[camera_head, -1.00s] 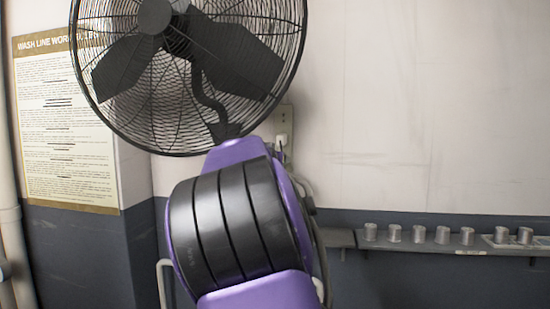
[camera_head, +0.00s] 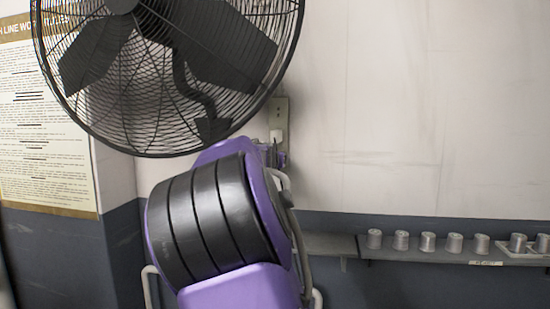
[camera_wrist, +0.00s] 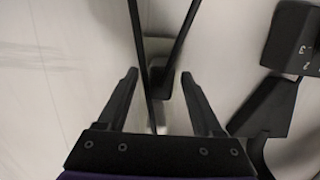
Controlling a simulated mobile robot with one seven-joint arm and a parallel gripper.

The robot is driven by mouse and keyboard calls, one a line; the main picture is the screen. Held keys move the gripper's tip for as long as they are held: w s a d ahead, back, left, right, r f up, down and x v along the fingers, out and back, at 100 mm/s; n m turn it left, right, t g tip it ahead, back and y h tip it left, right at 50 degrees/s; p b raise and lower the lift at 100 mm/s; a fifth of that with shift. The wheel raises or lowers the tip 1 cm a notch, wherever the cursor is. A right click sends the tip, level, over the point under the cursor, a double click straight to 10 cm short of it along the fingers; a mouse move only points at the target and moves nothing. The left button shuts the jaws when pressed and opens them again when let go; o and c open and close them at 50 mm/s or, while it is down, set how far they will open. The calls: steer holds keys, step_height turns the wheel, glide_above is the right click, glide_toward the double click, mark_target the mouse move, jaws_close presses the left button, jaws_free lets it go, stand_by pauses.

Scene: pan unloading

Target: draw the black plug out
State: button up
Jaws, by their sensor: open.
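A pale outlet plate (camera_head: 281,108) is on the wall just right of the fan in the head view. A whitish fitting shows on its lower part. My gripper (camera_wrist: 159,75) is open, with its two dark fingers apart in the wrist view. Between the fingertips is a small dark block (camera_wrist: 160,82) that looks like the black plug, in front of a pale plate. Long black strips cross in front of it and blur its outline. I see no finger clearly touching it. In the head view my own arm mostly hides the gripper, near the outlet.
A large black caged fan (camera_head: 165,75) stands close to my arm, left of the outlet. A black box with numbers (camera_wrist: 295,40) is right of the fingers. A wall shelf (camera_head: 400,253) with several metal cups runs to the right. A poster (camera_head: 40,130) hangs at left.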

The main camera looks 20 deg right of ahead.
steer(key=shift+w+d+f, duration=0.1)
steer(key=shift+w+d, duration=0.1)
steer(key=shift+w, duration=0.05)
jaws_close()
stand_by(0.7)
